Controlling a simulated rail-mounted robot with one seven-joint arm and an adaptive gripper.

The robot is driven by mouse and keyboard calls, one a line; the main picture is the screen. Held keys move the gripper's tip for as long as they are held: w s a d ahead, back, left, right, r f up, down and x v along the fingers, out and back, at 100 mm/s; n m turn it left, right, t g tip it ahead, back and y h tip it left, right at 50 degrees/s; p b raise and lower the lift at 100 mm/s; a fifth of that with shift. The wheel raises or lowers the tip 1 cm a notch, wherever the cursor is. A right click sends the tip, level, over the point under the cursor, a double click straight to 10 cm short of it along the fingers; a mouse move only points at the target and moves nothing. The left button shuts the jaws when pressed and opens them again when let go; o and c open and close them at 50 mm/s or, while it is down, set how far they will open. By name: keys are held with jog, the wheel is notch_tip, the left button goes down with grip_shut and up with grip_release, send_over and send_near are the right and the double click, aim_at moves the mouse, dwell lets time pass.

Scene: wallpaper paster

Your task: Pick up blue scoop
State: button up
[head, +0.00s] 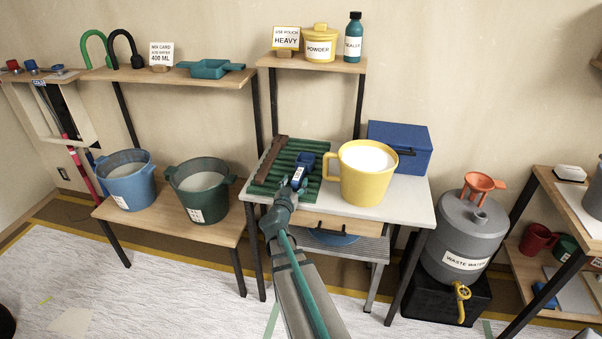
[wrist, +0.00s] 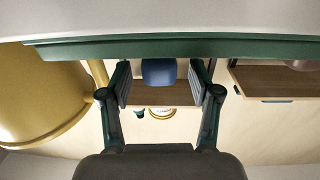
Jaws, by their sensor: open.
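The blue scoop (head: 305,161) lies on the green ribbed tray (head: 262,179) on the white-topped table, with a white label on its near part. My gripper (head: 297,184) reaches over the near edge of the tray, right at the scoop. In the wrist view my open gripper (wrist: 160,88) has one finger on each side of the blue scoop (wrist: 158,71), with gaps visible beside it. The green tray (wrist: 200,47) runs across the top of that view. Contact between the fingers and the scoop cannot be seen.
A yellow pitcher (head: 366,186) with white liquid stands just right of the tray, also close in the wrist view (wrist: 40,95). A brown bar (head: 268,160) lies on the tray's left. A blue box (head: 405,145) is behind the pitcher. A shelf (head: 310,64) stands above.

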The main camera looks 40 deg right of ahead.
aim_at(298, 174)
jog(key=x, duration=0.5)
jog(key=shift+r, duration=0.1)
jog(key=shift+s+a, duration=0.1)
grip_shut()
